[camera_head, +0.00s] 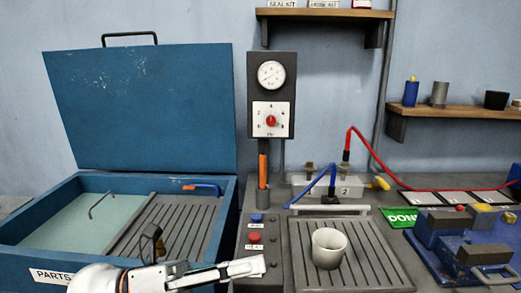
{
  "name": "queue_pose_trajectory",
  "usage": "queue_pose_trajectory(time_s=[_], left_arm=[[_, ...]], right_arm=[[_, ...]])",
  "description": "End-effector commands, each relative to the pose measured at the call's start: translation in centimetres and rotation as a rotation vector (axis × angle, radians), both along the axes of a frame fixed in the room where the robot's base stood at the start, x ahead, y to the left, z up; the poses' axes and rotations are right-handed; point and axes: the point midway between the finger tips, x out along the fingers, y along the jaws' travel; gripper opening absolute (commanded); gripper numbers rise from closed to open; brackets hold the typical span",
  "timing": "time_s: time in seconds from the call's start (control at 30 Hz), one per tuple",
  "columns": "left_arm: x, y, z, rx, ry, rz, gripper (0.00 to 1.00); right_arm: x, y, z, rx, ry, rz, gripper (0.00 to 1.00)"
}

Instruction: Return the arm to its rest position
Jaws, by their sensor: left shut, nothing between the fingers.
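My left gripper (240,268) comes in from the bottom left, with its fingers pointing right. It is shut and empty. It is in front of the lower part of the control box with the blue and red buttons (255,236). My right gripper is not in view.
A blue parts washer (222,205) with its lid (140,105) raised stands at left. A gauge post (271,95) rises behind the buttons. Blue and red hoses run from a valve block (328,189). A blue fixture (465,245) stands at right.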

Motion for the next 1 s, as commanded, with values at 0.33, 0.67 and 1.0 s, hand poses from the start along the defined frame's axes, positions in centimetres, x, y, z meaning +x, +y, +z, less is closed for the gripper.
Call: queue_pose_trajectory(time_s=[0.33, 0.67, 1.0], left_arm=[[7.7, 6.6, -8.5, -0.571, 0.87, 0.293, 0.0], [5.6, 14.6, -29.2, -0.993, 1.628, 0.665, 0.0], [-5.7, 17.9, -44.4, -1.257, 2.119, 0.974, 0.0]], right_arm=[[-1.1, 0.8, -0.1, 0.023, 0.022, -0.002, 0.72], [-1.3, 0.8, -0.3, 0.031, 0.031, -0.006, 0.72], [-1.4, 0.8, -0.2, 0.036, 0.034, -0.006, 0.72]])
